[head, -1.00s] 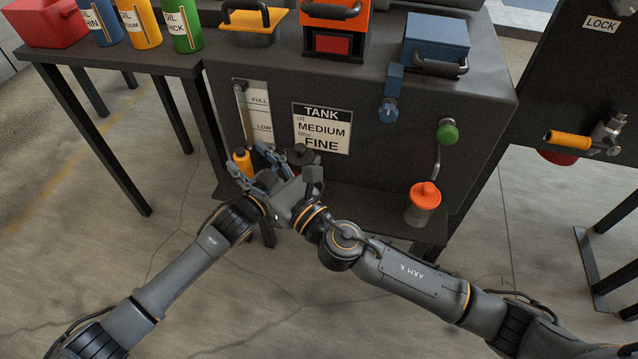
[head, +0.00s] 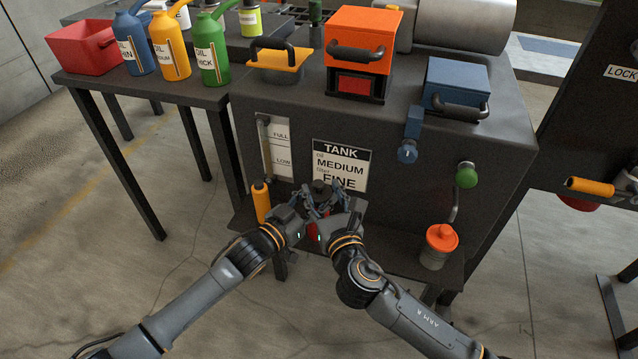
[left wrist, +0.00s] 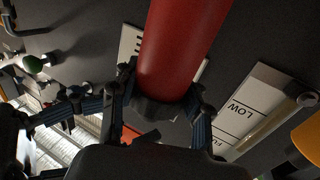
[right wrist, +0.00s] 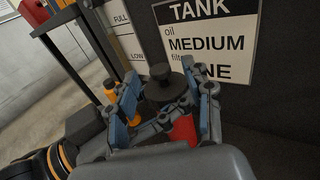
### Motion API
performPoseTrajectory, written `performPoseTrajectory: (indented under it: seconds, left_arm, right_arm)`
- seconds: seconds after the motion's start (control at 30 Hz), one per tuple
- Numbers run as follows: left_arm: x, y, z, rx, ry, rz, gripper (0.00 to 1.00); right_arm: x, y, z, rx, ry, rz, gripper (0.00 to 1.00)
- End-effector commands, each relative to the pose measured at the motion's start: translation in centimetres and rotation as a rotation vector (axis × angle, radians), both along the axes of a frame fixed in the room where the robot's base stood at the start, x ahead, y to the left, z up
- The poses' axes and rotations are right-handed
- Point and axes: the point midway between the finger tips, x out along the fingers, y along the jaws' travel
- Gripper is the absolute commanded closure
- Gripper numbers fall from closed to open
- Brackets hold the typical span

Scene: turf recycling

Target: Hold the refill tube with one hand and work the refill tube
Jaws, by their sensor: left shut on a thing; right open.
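A red tube (left wrist: 180,45) with a dark collar, apparently the refill tube, fills the top of the left wrist view. My left gripper (left wrist: 150,95) is shut on it around the dark collar. In the head view the tube (head: 312,232) is mostly hidden between my grippers, low in front of the tank's label. A black round knob or cap (right wrist: 165,85) stands above the red part in the right wrist view. My right gripper (right wrist: 165,105) is open, its fingers on either side of the black cap. I cannot tell whether they touch it.
The dark tank (head: 400,170) stands just behind both grippers. A yellow cylinder (head: 262,202) is close on the left and an orange-topped canister (head: 440,245) is to the right on the low ledge. Oil cans stand on the side table (head: 110,85).

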Motion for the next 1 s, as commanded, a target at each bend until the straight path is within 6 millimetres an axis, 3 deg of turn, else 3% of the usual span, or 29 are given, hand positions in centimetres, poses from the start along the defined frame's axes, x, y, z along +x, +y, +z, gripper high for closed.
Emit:
performPoseTrajectory:
  seconds: [0.23,0.6,0.67,0.87,1.0]
  left_arm:
    - [0.0,0.0,0.0,0.0,0.0,0.0,1.0]
    - [0.0,0.0,0.0,0.0,0.0,0.0,1.0]
    - [0.0,0.0,0.0,0.0,0.0,0.0,1.0]
    - [0.0,0.0,0.0,0.0,0.0,0.0,1.0]
    - [0.0,0.0,0.0,0.0,0.0,0.001,1.0]
  right_arm:
    - [2.9,0.9,-0.1,0.001,-0.001,0.002,0.49]
    - [3.4,1.0,-0.2,0.002,0.001,0.002,0.49]
    - [3.4,1.0,-0.2,0.002,0.001,0.002,0.57]
    - [3.4,1.0,-0.2,0.001,0.0,0.002,0.98]
    - [3.4,1.0,-0.2,0.001,0.0,0.002,1.0]
